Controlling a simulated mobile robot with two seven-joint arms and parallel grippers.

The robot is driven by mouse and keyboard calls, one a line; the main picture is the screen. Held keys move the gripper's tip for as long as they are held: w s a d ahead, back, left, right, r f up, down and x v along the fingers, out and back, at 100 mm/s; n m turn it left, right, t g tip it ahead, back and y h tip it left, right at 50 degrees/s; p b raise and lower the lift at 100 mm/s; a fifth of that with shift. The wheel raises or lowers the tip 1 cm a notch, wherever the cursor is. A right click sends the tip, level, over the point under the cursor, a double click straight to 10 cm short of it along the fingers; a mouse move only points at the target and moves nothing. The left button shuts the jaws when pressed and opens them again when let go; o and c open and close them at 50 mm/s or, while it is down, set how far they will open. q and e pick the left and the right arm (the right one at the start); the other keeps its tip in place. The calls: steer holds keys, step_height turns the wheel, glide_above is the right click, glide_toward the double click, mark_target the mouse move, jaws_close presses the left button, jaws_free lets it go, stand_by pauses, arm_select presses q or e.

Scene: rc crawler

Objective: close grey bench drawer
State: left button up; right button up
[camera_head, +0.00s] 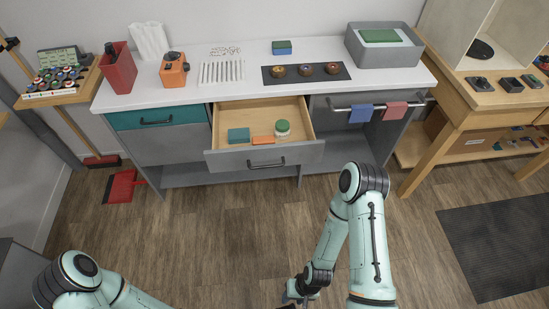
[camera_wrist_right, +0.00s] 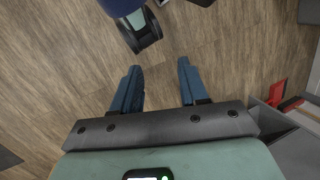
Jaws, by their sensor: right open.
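The grey bench drawer (camera_head: 227,161) is pulled out from the middle of the workbench, with a dark handle (camera_head: 266,163) on its front. Inside lie a teal block (camera_head: 238,135), an orange item (camera_head: 263,140) and a green-lidded jar (camera_head: 283,128). My right gripper shows at the bottom of the head view (camera_head: 291,297), low over the floor and well in front of the drawer. In the right wrist view its two blue fingers (camera_wrist_right: 160,85) are apart with only floor between them. My left arm enters at the lower left; its gripper is out of view.
A teal drawer (camera_head: 157,117) left of the open one is shut. A rail with blue and red cloths (camera_head: 360,113) is at the right. A red dustpan (camera_head: 121,186) lies by the left bench leg. The wooden floor before the drawer is clear.

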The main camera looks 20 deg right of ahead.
steer(key=w+d+m+t+b, duration=0.1)
steer(key=w, duration=0.1)
steer(key=w+d+f+m+t+b, duration=0.1)
steer(key=w, duration=0.1)
steer(key=w+d+f+t+h+b, duration=0.1)
steer(key=w, duration=0.1)
steer(key=shift+w+f+m+b, duration=0.1)
steer(key=shift+w+m+b, duration=0.2)
steer(key=shift+m+b, duration=0.1)
jaws_close()
steer(key=m+t+h+b, duration=0.7)
steer(key=m+t+b, duration=0.5)
steer(key=m+t, duration=0.25)
glide_toward(304, 155)
arm_select(q)
steer(key=w+a+f+t, duration=0.1)
steer(key=w+f, duration=0.1)
steer(key=f, duration=0.6)
steer(key=w+a+f+t, duration=0.1)
steer(key=w+f, duration=0.2)
steer(key=f, duration=0.6)
steer(key=shift+a+n+t+y+b, duration=0.25)
steer(key=shift+n+t+y+b, duration=0.05)
steer(key=shift+y+b, duration=0.1)
arm_select(e)
steer(key=shift+n+t, duration=0.45)
steer(key=x, duration=0.6)
steer(key=shift+w+d+f, duration=0.15)
steer(key=shift+w+f, duration=0.1)
steer(key=shift+w, duration=0.1)
